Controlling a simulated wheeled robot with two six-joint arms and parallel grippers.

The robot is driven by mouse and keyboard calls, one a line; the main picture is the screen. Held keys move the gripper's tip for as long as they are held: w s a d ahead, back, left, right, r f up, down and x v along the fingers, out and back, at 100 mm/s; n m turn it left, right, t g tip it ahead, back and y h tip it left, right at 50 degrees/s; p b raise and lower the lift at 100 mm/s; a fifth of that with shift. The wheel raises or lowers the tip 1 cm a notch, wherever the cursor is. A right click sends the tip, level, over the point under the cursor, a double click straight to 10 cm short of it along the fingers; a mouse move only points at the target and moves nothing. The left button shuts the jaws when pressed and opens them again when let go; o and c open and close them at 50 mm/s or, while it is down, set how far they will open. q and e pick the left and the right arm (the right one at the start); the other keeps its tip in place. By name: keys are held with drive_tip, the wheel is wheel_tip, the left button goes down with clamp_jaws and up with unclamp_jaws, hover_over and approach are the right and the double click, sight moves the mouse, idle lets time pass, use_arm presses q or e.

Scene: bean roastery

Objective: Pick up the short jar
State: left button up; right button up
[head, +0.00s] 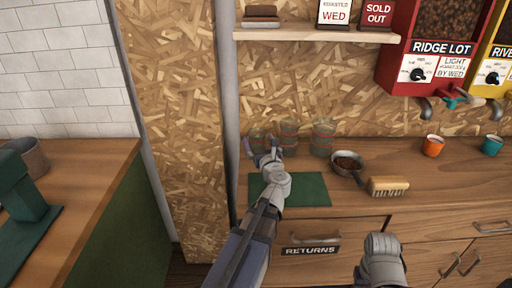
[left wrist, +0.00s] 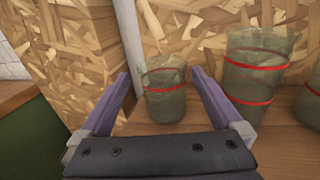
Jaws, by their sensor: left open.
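In the head view the short jar (head: 258,136) stands at the left end of the jar row, partly hidden behind my left gripper (head: 263,150). The gripper is open and empty, its purple fingers pointing at the jar; I cannot tell whether they touch it. A grey joint of my right arm shows at the lower right; its fingers do not show.
Two taller jars, a middle one (left wrist: 252,80) and a right one (head: 323,137), stand to the right. A green mat (head: 310,190), a pan (head: 347,163) and a brush (head: 388,186) lie on the counter. A grey post (head: 227,110) rises close on the left.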

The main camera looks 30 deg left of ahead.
sight(255, 129)
use_arm(q)
drive_tip(key=shift+x, duration=3.95)
drive_tip(key=shift+d, duration=0.15)
drive_tip(key=c, duration=1.2)
